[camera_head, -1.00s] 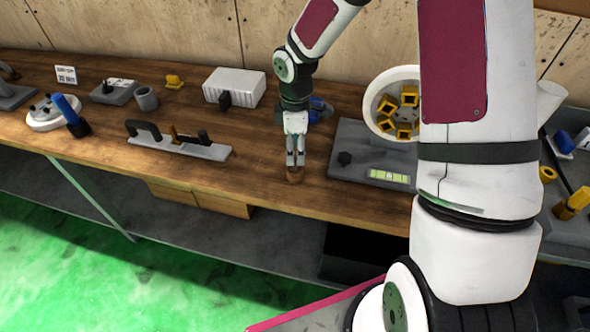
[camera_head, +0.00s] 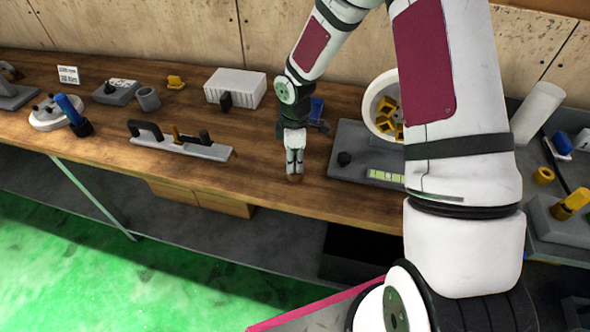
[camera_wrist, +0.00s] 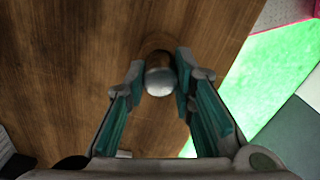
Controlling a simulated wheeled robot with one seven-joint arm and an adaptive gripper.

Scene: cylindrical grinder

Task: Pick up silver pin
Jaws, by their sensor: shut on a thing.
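The silver pin (camera_wrist: 159,80) shows in the wrist view as a rounded silver top between the two fingertips, with a brownish part beyond it. My gripper (camera_wrist: 160,76) is shut on it, one finger on each side. In the head view my gripper (camera_head: 294,172) points down near the front edge of the wooden bench. Only a small brown bit of the pin (camera_head: 294,178) shows below the fingertips there; the rest is hidden by the fingers. I cannot tell whether the pin touches the bench.
The wooden bench (camera_head: 270,155) is clear just around my gripper. A grey plate (camera_head: 343,140) with a white round bowl (camera_head: 371,105) stands to the right. A grey bar with handles (camera_head: 190,149) lies to the left. A ribbed white box (camera_head: 235,87) stands behind.

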